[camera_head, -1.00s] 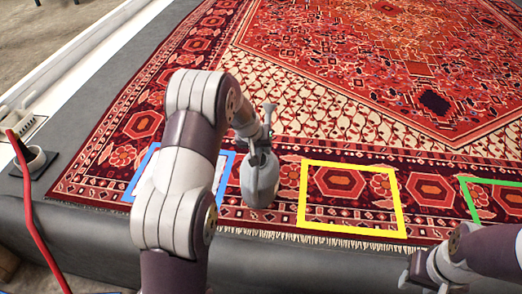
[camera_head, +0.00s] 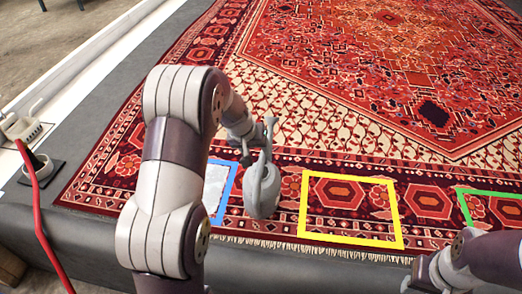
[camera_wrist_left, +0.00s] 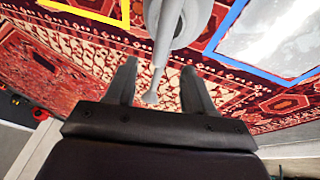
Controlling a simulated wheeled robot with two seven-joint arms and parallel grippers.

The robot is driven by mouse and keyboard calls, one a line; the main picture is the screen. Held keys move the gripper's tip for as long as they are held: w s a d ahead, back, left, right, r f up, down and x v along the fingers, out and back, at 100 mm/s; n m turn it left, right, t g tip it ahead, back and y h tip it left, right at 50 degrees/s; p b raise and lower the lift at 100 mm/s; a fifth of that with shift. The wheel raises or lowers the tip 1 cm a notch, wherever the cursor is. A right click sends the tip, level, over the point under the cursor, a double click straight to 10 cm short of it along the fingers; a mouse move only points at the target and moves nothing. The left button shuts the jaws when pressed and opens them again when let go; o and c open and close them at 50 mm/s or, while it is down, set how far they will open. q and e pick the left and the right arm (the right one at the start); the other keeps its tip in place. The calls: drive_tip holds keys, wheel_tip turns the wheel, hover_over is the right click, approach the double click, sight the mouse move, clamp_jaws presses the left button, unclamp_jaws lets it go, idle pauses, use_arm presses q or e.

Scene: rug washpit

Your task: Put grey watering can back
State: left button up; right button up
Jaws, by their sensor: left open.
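The grey watering can (camera_head: 263,191) is on the rug's front border, between the blue frame (camera_head: 222,200) and the yellow frame (camera_head: 304,205). In the left wrist view its body (camera_wrist_left: 196,22) is cut by the top edge, and a long thin grey part (camera_wrist_left: 163,50) reaches down between my fingers. My left gripper (camera_head: 257,141) is at the can's upper part, its jaws open with a finger on either side of that part. It also shows in the left wrist view (camera_wrist_left: 159,68). My right gripper (camera_head: 412,284) is at the bottom right, partly cut off, its jaws unclear.
A patterned red rug (camera_head: 350,60) covers most of the grey platform (camera_head: 255,262). A green frame (camera_head: 468,207) lies at the right. A pale patch (camera_wrist_left: 275,35) fills the blue frame. A red cable (camera_head: 45,215) and a grey fitting (camera_head: 36,168) are at the left edge.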

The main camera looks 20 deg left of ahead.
use_arm(q)
drive_tip(key=s+d+r+m+g, duration=0.1)
drive_tip(key=s+d, duration=0.2)
drive_tip(key=s, duration=0.5)
drive_tip(key=s+d+m+g, duration=0.1)
drive_tip(key=s+d, duration=0.2)
drive_tip(key=s, duration=0.4)
drive_tip(key=s+d+r+m+g+y, duration=0.1)
drive_tip(key=s+d, duration=0.2)
drive_tip(key=s, duration=0.5)
drive_tip(key=shift+s+d+r+m, duration=0.25)
drive_tip(key=shift+s+r+m, duration=0.05)
use_arm(e)
drive_tip(key=shift+r, duration=0.6)
drive_tip(key=shift+s, duration=0.1)
